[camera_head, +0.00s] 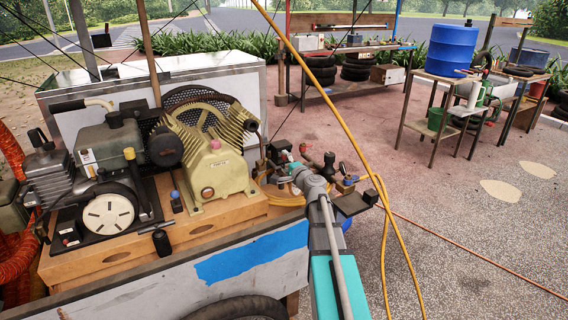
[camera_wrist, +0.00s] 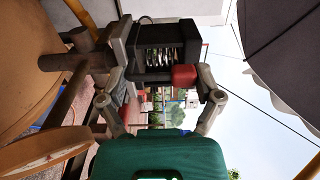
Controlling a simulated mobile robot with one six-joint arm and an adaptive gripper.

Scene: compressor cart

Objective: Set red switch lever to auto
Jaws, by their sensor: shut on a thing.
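In the wrist view, the red switch lever (camera_wrist: 184,75) is a small red block at the lower right of a dark switch housing (camera_wrist: 165,42) with a coiled spring inside. My gripper (camera_wrist: 160,86) has its fingers around this spot. The right fingertip is close against the red block, and the left one is beside the housing's grey edge. The exact contact and the lever's setting cannot be made out. In the head view, my gripper (camera_head: 291,170) is among the fittings at the right end of the cart, and my arm hides part of them.
The tan compressor (camera_head: 213,165) and a dark engine (camera_head: 105,150) stand on the wooden-topped cart, left of my arm. A yellow hose (camera_head: 345,120) crosses beside my arm. Tables with a blue barrel (camera_head: 452,48) stand farther back. The paving at right is mostly open.

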